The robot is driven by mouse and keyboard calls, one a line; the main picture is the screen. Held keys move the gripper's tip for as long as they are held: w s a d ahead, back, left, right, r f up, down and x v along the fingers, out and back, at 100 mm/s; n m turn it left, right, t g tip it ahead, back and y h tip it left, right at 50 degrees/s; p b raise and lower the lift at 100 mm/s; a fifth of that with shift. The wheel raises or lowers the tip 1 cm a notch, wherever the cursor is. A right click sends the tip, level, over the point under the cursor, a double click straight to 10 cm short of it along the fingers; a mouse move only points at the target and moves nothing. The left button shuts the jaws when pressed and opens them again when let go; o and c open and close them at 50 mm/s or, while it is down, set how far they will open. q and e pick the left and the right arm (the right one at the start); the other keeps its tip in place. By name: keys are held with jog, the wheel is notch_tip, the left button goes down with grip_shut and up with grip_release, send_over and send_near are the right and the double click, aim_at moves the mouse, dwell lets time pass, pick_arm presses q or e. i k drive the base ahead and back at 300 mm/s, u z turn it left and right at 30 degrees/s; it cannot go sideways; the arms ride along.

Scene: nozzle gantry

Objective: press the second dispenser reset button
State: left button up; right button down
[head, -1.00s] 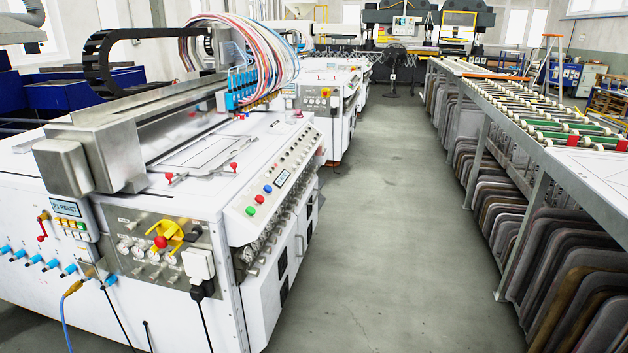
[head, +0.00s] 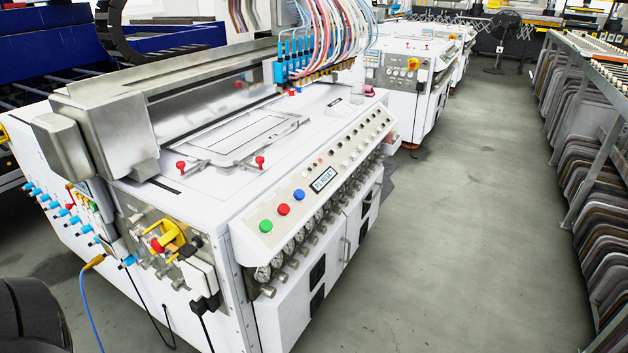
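The nearest white machine (head: 290,140) has a sloped front console. On it are a green button (head: 266,226), a red button (head: 283,209) and a blue button (head: 298,194). Beside them is a small framed display (head: 323,180); its lettering is too small to read surely. A row of small dark knobs (head: 347,155) runs up the console past it. I cannot tell which part is the second dispenser's reset button. Neither of my grippers is in view.
The machine's end has a yellow-and-red switch (head: 170,238), blue fittings and cables. Coloured hoses (head: 340,35) rise from the gantry. Another white machine (head: 412,85) stands behind. A clear grey floor aisle (head: 470,210) separates them from a rack (head: 590,150) on the right.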

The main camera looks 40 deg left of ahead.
aim_at(300, 194)
jog(key=u, duration=0.6)
jog(key=i, duration=0.9)
jog(key=u, duration=0.8)
